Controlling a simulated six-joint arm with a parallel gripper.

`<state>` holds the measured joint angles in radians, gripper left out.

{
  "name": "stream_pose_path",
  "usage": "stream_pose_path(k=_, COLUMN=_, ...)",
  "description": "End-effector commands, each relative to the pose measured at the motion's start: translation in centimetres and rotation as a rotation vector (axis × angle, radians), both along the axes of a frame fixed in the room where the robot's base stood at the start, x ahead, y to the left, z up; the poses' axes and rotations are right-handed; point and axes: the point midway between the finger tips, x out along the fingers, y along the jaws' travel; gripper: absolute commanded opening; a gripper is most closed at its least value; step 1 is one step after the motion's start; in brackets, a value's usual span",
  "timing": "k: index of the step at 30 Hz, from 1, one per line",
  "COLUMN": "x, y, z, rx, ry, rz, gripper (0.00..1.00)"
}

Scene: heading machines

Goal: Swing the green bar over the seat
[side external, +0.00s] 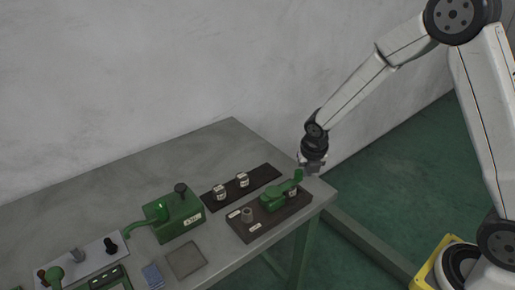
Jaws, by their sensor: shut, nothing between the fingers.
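A green bar (281,193) lies on a dark base plate (262,230) near the right end of the table. Its right end has a raised green tab (298,175). A small grey round part (247,214), perhaps the seat, stands on the same plate left of the bar, and the bar is not over it. My gripper (311,173) is shut and empty, pointing down just right of the raised tab. Whether it touches the tab cannot be told from this view.
A dark strip (262,177) with two small labelled cylinders (231,188) lies behind the plate. A green machine box (180,216) with a lever stands to the left. A grey pad (185,260) and blue block (152,275) lie in front. The table's back is clear; its right edge is close.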

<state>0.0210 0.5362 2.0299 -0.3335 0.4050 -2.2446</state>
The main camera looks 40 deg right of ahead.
Motion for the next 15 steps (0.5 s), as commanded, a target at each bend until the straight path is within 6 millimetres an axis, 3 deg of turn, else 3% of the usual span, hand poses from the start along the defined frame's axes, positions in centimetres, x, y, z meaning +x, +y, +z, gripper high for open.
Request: stream_pose_path(k=15, x=0.64, y=-0.18, z=0.06, rx=0.000, ry=-0.004, rz=-0.001, gripper=0.00)
